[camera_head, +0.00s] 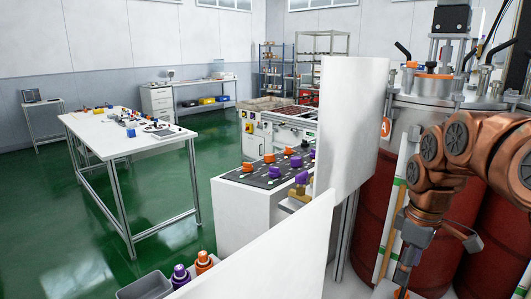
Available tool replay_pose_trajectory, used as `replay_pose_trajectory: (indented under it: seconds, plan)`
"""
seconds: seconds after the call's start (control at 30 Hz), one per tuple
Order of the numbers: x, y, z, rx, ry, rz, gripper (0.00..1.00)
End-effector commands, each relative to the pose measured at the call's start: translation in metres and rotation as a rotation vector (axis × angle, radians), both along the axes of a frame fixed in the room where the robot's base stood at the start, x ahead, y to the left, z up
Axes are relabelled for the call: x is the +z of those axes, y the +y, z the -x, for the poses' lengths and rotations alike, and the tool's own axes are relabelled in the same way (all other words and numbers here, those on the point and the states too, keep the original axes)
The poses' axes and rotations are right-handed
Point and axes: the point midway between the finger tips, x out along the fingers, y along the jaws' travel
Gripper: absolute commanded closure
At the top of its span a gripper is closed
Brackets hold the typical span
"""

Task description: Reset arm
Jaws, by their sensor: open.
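My copper-coloured arm hangs down at the right, in front of the red drums. My gripper (411,252) is at its lower end, pointing down near the bottom edge of the view. It is open, and I see nothing held in it. Its fingertips are small, dark and partly lost against the background.
Red drums (365,190) and a metal vessel (433,88) stand close behind my arm. White panels (350,125) rise to its left. A conveyor (262,172) carries orange and purple parts. A white table (130,130) holds small items; green floor is open around it.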

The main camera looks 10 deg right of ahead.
Motion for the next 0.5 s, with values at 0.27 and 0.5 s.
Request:
replay_pose_trajectory:
  seconds: [0.27,0.5]
  plan:
    - [0.012,0.093,0.047,-0.106,0.04,0.004,0.32]
    - [0.004,0.145,0.106,-0.266,0.091,0.02,0.32]
